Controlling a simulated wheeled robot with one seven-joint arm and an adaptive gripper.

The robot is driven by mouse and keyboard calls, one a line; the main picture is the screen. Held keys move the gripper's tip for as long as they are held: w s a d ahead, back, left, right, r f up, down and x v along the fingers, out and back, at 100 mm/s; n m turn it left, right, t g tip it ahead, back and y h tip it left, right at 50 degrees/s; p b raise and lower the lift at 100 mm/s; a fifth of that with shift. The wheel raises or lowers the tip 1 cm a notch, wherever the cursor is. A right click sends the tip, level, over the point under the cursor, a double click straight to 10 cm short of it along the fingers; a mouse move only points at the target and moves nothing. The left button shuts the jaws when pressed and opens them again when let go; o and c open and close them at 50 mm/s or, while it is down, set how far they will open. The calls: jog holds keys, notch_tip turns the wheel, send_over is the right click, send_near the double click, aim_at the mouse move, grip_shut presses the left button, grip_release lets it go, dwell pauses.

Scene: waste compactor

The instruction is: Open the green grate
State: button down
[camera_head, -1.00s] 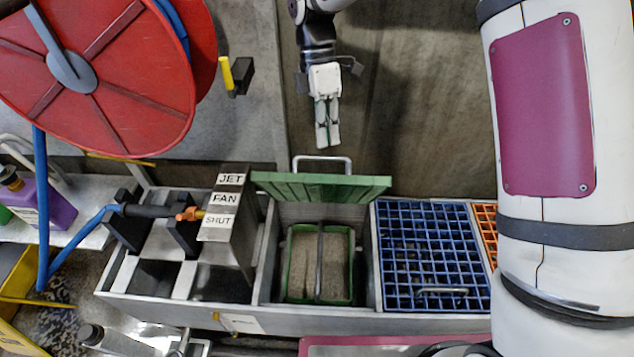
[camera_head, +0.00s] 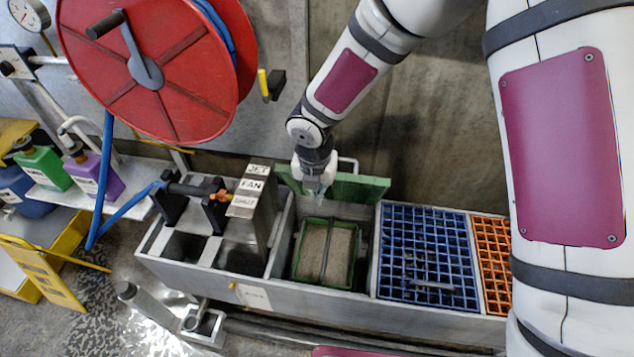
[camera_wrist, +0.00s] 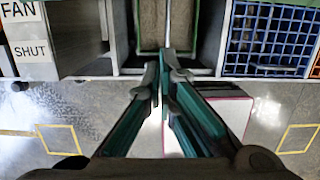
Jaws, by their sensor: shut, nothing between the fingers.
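The green grate (camera_head: 360,188) stands raised at the back edge of its compartment, its handle (camera_head: 348,168) showing behind it. The compartment below is uncovered and holds a green-rimmed basket (camera_head: 353,266) of grey-brown material with a bar across it. My gripper (camera_head: 316,194) is shut and empty, pointing down over the back of the compartment. It overlaps the left part of the grate in the head view; I cannot tell if they touch.
A blue grate (camera_head: 425,215) and an orange grate (camera_head: 493,255) cover the compartments to the right. A labelled box (camera_head: 251,198) and a blue-hosed nozzle stand left. A red hose reel (camera_head: 110,75) hangs above left. Bottles stand on a shelf at far left.

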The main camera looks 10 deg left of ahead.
jog(key=shift+w+f, duration=0.3)
jog(key=shift+w, duration=0.4)
jog(key=shift+w+f, duration=0.35)
jog(key=shift+w, duration=0.35)
jog(key=shift+w+f, duration=0.3)
jog(key=shift+w, duration=0.4)
jog(key=shift+w, duration=0.1)
